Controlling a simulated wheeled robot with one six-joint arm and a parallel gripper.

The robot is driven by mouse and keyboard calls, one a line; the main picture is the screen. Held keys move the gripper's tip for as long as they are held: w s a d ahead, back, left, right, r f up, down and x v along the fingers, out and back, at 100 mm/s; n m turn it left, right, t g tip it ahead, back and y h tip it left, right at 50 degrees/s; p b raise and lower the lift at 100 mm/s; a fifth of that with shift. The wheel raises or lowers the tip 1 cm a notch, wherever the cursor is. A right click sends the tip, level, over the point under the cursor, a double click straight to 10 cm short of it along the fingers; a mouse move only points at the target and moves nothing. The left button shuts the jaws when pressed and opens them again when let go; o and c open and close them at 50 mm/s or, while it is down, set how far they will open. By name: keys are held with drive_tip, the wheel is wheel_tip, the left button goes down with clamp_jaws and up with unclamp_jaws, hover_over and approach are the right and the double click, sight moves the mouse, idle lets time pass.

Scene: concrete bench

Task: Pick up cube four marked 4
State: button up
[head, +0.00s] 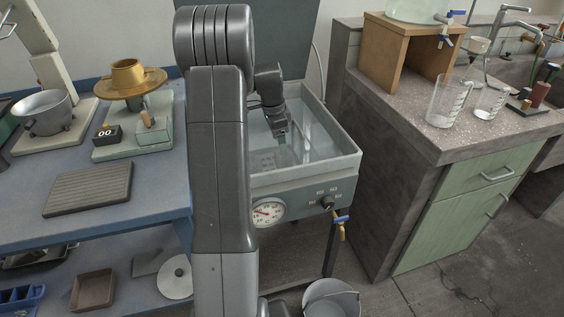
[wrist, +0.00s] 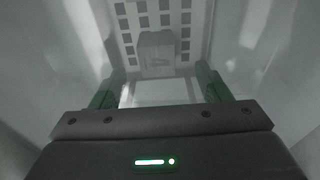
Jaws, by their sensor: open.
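A grey block (wrist: 156,46), likely the cube, sits on the perforated floor of the tank in the wrist view. A faint mark shows on its near face, but I cannot read it surely as a 4. In the head view my gripper (head: 282,139) reaches down inside the open tank (head: 305,178); I cannot make out the block there.
The tank's pale walls stand close around my gripper. A dial gauge (head: 267,212) and a brass tap (head: 341,228) are on its front. A stone-topped bench (head: 430,133) with glass beakers stands right. A blue bench (head: 150,187) with a scale and metal pot stands left.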

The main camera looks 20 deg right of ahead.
sight(284, 157)
drive_tip(key=f, duration=0.2)
drive_tip(key=d+f+b, duration=0.1)
drive_tip(key=f, duration=0.2)
drive_tip(key=f+b, duration=0.1)
drive_tip(key=f, duration=0.1)
drive_tip(key=shift+s+d+f, duration=0.2)
drive_tip(key=shift+s+d, duration=0.05)
drive_tip(key=shift+c, duration=0.2)
drive_tip(key=shift+r, duration=0.15)
drive_tip(key=c, duration=1.2)
